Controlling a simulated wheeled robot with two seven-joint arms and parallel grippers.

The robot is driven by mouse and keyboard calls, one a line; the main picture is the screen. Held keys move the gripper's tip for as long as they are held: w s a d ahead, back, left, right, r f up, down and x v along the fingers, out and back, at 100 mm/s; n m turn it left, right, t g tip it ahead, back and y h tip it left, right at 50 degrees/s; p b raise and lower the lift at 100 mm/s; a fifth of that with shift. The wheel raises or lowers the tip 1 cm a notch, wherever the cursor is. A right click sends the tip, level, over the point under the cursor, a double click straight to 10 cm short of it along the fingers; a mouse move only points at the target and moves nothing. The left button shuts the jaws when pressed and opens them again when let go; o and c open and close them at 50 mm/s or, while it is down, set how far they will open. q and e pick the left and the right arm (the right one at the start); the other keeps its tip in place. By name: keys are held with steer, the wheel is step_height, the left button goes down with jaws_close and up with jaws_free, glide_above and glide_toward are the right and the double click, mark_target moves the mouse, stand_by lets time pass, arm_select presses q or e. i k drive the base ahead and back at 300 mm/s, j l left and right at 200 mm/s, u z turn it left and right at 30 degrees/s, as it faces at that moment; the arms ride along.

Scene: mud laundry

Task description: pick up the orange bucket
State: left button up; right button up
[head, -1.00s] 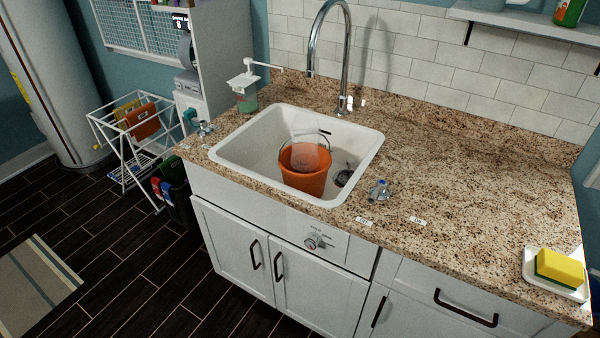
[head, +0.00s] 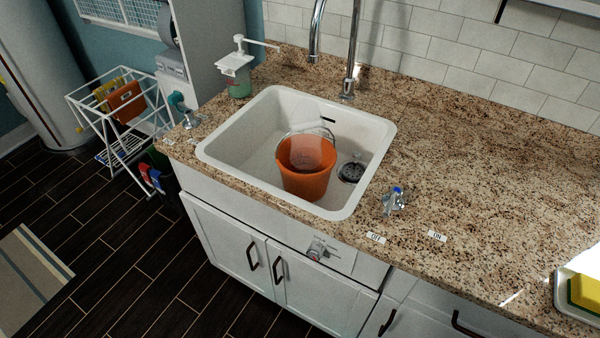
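The orange bucket (head: 306,180) stands upright in the white sink (head: 236,160), left of the drain. Neither of my grippers shows in the head view.
The chrome faucet (head: 352,50) rises behind the sink. A soap dispenser (head: 238,72) stands at the sink's back left. A blue-topped tap handle (head: 395,200) is at the front right. A yellow sponge (head: 584,292) lies far right. The counter (head: 470,150) between is clear.

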mark_target(306, 160)
steer(key=k+j, duration=0.1)
steer(key=j, duration=1.85)
steer(key=u, duration=0.05)
